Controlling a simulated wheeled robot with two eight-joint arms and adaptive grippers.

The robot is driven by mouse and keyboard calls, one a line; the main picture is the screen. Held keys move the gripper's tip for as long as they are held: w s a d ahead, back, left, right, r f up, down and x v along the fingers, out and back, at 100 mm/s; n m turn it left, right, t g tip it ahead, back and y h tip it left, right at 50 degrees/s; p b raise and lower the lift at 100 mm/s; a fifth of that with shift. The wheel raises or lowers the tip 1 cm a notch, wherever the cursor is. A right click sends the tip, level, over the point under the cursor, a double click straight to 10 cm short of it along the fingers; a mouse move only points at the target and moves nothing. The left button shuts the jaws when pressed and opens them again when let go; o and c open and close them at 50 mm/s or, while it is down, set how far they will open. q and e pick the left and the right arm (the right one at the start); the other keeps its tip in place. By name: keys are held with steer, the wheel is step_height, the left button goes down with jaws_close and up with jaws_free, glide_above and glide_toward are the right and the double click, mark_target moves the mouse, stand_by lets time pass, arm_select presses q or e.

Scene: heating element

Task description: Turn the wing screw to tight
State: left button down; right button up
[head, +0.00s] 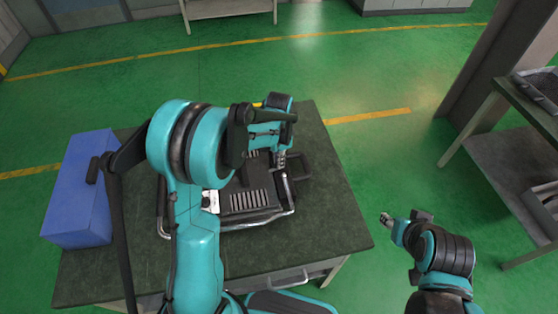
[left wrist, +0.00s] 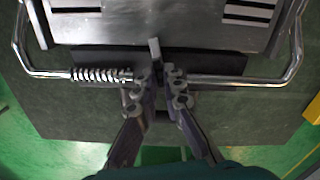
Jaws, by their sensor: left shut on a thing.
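The heating element (head: 248,201) is a dark slotted unit with a bent silver tube frame, lying on the table; its metal plate (left wrist: 160,22) fills the top of the left wrist view. The wing screw (left wrist: 154,50) shows as a small grey upright tab at the front tube, between my left fingertips. My left gripper (left wrist: 158,76) is shut on it; the fingers hide most of it. In the head view my left gripper (head: 281,157) is at the unit's right end, partly covered by my arm. My right gripper (head: 387,218) hangs right of the table; its jaw state is unclear.
A coiled spring (left wrist: 100,75) sits on the silver tube left of my fingers. A blue box (head: 80,190) stands on the left of the dark table (head: 335,225). A shelf (head: 500,150) stands at the far right. The table's right front part is clear.

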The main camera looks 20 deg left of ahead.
arm_select(q)
steer(key=shift+m, duration=1.6)
steer(key=c, duration=1.6)
jaws_free()
steer(key=shift+c, duration=0.2)
step_height(320, 180, up, 12)
